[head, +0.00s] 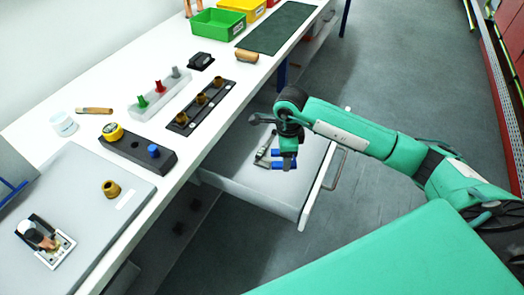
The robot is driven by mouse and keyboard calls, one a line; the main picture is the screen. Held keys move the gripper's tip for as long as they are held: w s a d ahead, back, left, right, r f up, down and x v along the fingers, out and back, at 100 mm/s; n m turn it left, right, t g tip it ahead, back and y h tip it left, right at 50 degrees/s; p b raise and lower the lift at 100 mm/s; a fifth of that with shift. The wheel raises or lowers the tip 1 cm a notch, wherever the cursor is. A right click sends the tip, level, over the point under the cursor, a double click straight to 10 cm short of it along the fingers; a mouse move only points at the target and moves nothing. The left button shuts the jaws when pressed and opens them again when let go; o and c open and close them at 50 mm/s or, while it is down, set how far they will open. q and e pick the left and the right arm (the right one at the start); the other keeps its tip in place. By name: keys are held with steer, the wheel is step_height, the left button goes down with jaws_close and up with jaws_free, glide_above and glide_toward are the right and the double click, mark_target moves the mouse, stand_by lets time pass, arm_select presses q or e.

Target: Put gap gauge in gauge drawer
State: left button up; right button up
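The gauge drawer (310,178) is pulled out from under the white bench, its handle facing right. A small grey metal tool that looks like the gap gauge (262,153) is in the drawer area, beside the blue fingertips. My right gripper (283,160) hangs over the drawer, pointing down. Its two blue fingertips look apart, with no object clearly between them. I cannot tell whether the tool touches a fingertip or rests fully on the drawer floor. My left gripper is not in view.
The white bench holds a black block with brass pieces (202,105), a white block with coloured pegs (160,92), a dark block (138,148) and a grey plate (78,200). Green (217,24) and yellow bins stand at the back. Floor right of the drawer is clear.

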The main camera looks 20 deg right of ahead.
steer(key=w+d+r+m+b, duration=0.1)
steer(key=w+d+m+b, duration=0.25)
steer(key=m, duration=0.85)
steer(key=w+d+r+m+b, duration=0.2)
steer(key=w+d+m+b, duration=0.15)
steer(key=m, duration=0.75)
steer(key=shift+m, duration=0.3)
steer(key=f, duration=1.5)
steer(key=shift+s+d+f+p, duration=0.2)
steer(key=shift+d+f+p, duration=0.1)
steer(key=shift+p, duration=0.1)
step_height(320, 180, down, 4)
steer(key=shift+a+f, duration=0.1)
steer(key=shift+f, duration=0.15)
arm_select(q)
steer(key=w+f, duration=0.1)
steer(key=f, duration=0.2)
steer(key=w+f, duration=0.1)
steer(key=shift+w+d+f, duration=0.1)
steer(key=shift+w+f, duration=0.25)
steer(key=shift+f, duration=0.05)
arm_select(e)
steer(key=shift+f, duration=0.1)
steer(key=shift+f, duration=0.1)
steer(key=o, duration=1.2)
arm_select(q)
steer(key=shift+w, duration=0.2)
